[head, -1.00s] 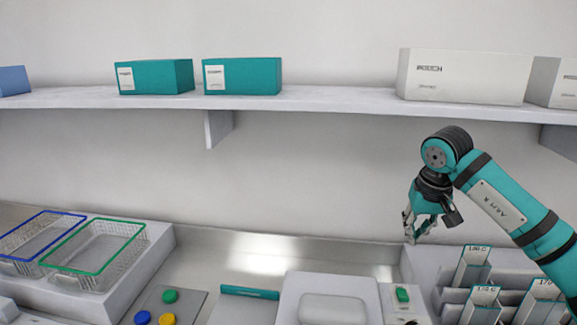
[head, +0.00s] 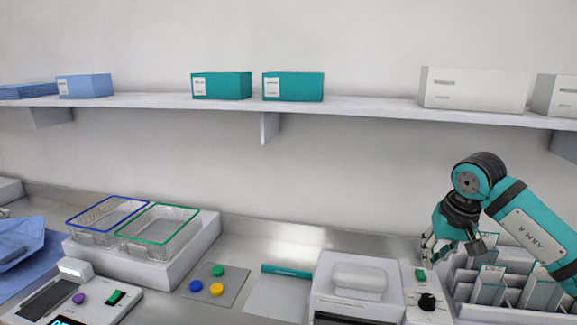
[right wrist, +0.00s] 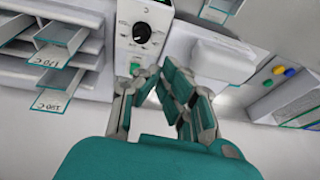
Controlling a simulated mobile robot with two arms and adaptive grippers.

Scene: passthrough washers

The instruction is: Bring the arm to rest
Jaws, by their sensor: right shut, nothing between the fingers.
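My right arm, teal with dark joints, comes in from the right in the head view. Its gripper (head: 432,250) hangs pointing down above the counter, near the white device with a black knob (head: 427,302). In the right wrist view the fingers of the gripper (right wrist: 145,75) are shut with nothing held. The black knob (right wrist: 141,32) shows just beyond the fingertips, apart from them as far as I can tell. My left gripper is not in view.
A rack with labelled pouches (head: 489,286) stands close beside the right gripper. A white sealer-like machine (head: 358,278) is left of it. Wire baskets with blue (head: 106,214) and green rims (head: 158,228) sit further left. A shelf (head: 350,109) with boxes runs above.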

